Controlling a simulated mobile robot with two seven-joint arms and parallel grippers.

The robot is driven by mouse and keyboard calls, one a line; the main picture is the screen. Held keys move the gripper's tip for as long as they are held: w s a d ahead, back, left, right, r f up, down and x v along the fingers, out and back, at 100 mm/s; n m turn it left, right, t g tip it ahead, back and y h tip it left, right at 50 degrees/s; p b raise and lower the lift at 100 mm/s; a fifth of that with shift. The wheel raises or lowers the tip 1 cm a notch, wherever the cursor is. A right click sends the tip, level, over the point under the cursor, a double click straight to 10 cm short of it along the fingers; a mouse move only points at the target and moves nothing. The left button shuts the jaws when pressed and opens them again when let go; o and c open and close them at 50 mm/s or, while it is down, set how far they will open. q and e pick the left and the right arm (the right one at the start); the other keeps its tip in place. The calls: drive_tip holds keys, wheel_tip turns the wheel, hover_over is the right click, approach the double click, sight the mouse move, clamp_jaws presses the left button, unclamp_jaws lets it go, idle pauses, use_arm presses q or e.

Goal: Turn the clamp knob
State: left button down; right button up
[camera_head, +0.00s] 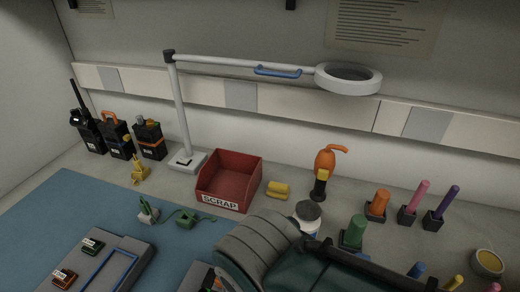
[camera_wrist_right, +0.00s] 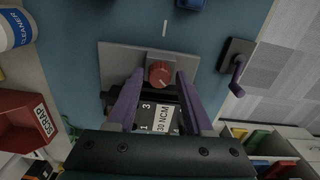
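In the right wrist view a round red knob (camera_wrist_right: 159,75) with a pale mark sits at the edge of a grey plate (camera_wrist_right: 117,62). I take it for the clamp knob. My right gripper (camera_wrist_right: 159,82) has two purple fingers, spread apart on either side of the knob. Gaps show between fingers and knob, so nothing is gripped. Below the knob, between the fingers, is a dark block (camera_wrist_right: 148,112) with numbers and a "30 NCM" label. In the head view my arm hides the knob and right gripper. My left gripper is in neither view.
A dark crank with a purple handle (camera_wrist_right: 236,72) lies right of the plate. A cleaner bottle (camera_wrist_right: 14,29) and red scrap bin (camera_wrist_right: 22,122) are at the left. In the head view, a magnifier lamp (camera_head: 347,79), several radios and coloured-handled tools stand behind the blue mat (camera_head: 75,205).

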drive_tip(key=shift+o, duration=0.9)
wheel_tip(320, 180, up, 10)
drive_tip(key=p, duration=0.4)
